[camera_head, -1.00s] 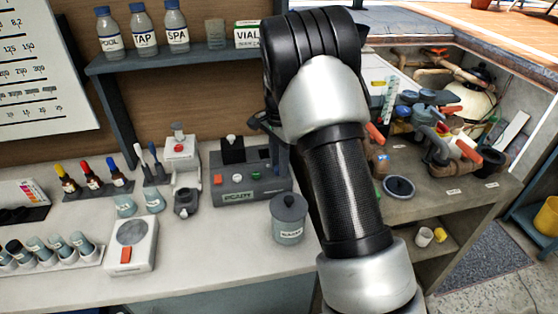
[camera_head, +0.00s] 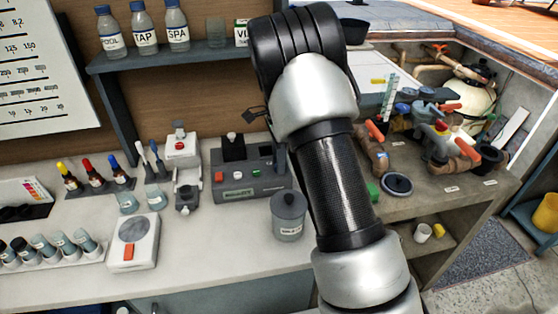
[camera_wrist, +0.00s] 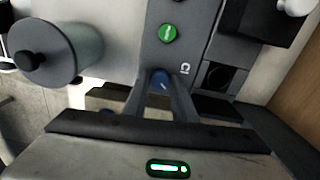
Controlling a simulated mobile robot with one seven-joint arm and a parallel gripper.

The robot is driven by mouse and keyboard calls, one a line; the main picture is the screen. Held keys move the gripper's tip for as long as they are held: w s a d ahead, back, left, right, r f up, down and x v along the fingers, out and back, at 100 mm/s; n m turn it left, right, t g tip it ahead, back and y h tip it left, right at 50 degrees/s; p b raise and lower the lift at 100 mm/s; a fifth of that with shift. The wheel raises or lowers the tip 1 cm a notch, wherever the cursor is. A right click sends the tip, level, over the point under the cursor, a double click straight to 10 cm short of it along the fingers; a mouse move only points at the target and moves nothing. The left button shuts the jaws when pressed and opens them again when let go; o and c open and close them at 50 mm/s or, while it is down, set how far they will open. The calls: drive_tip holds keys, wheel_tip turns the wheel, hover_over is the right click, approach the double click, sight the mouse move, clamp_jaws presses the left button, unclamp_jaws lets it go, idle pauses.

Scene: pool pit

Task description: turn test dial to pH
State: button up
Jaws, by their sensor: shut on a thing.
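The grey tester (camera_head: 237,185) stands on the bench in the head view, with a red and a green button on its face. In the wrist view its panel (camera_wrist: 197,20) shows a green button and a small white mark. My gripper (camera_wrist: 161,90) is shut on a blue-topped knob, the test dial (camera_wrist: 160,77), at the panel's near edge. Most of the dial is hidden between the fingers. I cannot read which setting it points to. In the head view my arm hides the dial and most of my gripper.
A lidded grey jar (camera_head: 289,216) stands close beside the tester and also shows in the wrist view (camera_wrist: 60,52). A white scale (camera_head: 133,243) and a vial rack (camera_head: 50,262) are to the left. A shelf (camera_head: 205,58) with bottles hangs above.

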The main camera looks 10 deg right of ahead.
drive_tip(key=shift+w+r, duration=0.1)
drive_tip(key=o, duration=1)
drive_tip(key=shift+o, duration=0.2)
wheel_tip(320, 180, up, 17)
drive_tip(key=shift+r, duration=0.15)
